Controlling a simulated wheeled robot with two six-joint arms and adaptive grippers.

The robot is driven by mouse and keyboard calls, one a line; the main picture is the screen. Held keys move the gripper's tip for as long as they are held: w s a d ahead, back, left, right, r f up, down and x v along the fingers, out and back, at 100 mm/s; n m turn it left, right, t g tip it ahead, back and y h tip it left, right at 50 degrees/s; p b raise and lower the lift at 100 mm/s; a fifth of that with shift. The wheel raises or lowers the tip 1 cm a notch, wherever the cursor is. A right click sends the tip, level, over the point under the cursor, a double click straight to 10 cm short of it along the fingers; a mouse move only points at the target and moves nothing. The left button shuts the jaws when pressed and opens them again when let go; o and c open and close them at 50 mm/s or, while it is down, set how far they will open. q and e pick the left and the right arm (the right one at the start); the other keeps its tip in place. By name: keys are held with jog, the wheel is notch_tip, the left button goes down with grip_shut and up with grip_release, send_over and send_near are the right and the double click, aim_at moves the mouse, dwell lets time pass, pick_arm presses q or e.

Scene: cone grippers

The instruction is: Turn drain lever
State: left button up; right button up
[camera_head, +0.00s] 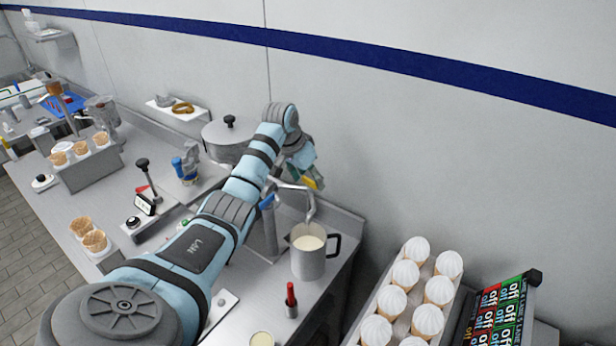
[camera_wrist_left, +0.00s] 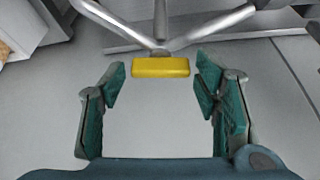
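The drain lever's yellow grip (camera_wrist_left: 160,67) shows in the left wrist view at the end of a grey metal rod, ahead of my left gripper's fingers and between their lines. My left gripper (camera_wrist_left: 161,84) has its green-padded fingers wide apart, with clear gaps on both sides of the yellow grip. In the head view my left gripper (camera_head: 309,178) is beside the curved metal pipe (camera_head: 308,207), above a metal pitcher (camera_head: 307,268) of pale liquid with a black handle. A bit of yellow shows at the fingers there. My right gripper is out of view.
A lidded pot (camera_head: 222,138) stands behind my left arm. A red-handled item (camera_head: 291,297) stands in front of the pitcher. A rack of white-topped cones (camera_head: 407,285) and a dark board of coloured panels (camera_head: 500,318) are at the right. The wall is close behind.

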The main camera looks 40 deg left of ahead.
pick_arm(q)
jog(key=c, duration=0.7)
jog(key=shift+o, duration=0.2)
jog(key=shift+n+y, duration=0.4)
jog(key=shift+n, duration=0.5)
jog(key=o, duration=1.1)
jog(key=shift+o, duration=0.2)
jog(key=v, duration=0.7)
jog(key=shift+r, duration=0.3)
jog(key=shift+a+f, duration=0.1)
